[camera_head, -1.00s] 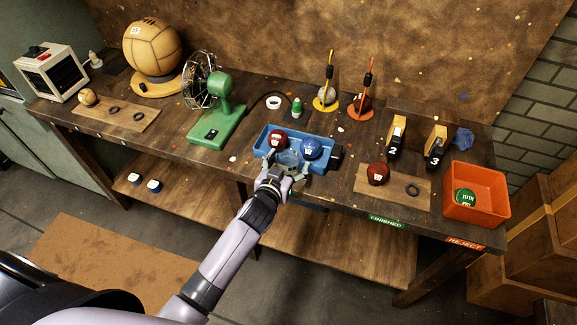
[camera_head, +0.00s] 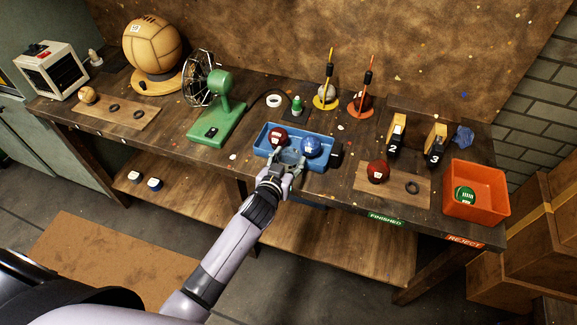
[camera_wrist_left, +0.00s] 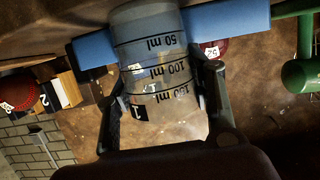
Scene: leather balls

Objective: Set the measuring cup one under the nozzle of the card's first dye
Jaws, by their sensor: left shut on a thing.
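Measuring cup one (camera_wrist_left: 165,85) is clear, with black ml marks and a "1" label, in the left wrist view. My left gripper (camera_head: 287,167) is shut on it, one finger on each side. In the head view the cup (camera_head: 290,156) is small and partly hidden by the gripper, at the front edge of the blue tray (camera_head: 262,141). A red ball (camera_head: 277,137) and a blue ball (camera_head: 311,146), both labelled, sit in the tray just behind. I cannot make out the card or a dye nozzle. My right gripper is not in view.
A green fan (camera_head: 214,110) stands left of the tray. A wooden board (camera_head: 405,187) with a dark red ball (camera_head: 378,171), numbered stands and an orange bin (camera_head: 478,192) are to the right. Yellow (camera_head: 325,101) and orange (camera_head: 360,107) stands are behind.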

